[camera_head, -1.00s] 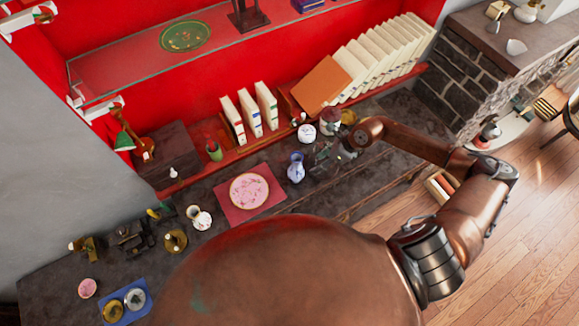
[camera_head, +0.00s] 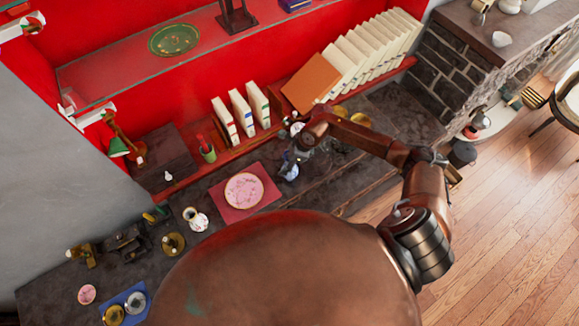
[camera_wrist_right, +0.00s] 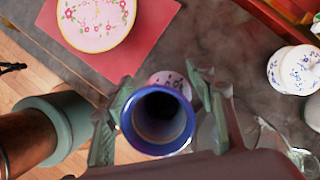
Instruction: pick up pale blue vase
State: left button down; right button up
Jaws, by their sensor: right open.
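The pale blue vase (camera_head: 290,173) stands on the dark counter, to the right of the pink plate, partly hidden by my right gripper. In the right wrist view the vase (camera_wrist_right: 158,121) is seen from above, with a blue rim and dark opening. My right gripper (camera_head: 297,157) is open at the vase. In the wrist view its fingers (camera_wrist_right: 164,88) lie on either side of the vase; I cannot tell if either finger touches it. My left gripper is not in view.
A pink flowered plate (camera_head: 243,189) lies on a red mat (camera_head: 272,188) beside the vase. A white flowered pot (camera_wrist_right: 293,70) stands close by at the right in the wrist view. A white jug (camera_head: 197,220) stands further left. Books (camera_head: 240,113) stand behind.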

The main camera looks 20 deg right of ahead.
jog(key=shift+w+a+f, duration=0.1)
jog(key=shift+f, duration=0.25)
jog(key=shift+c, duration=0.4)
grip_shut()
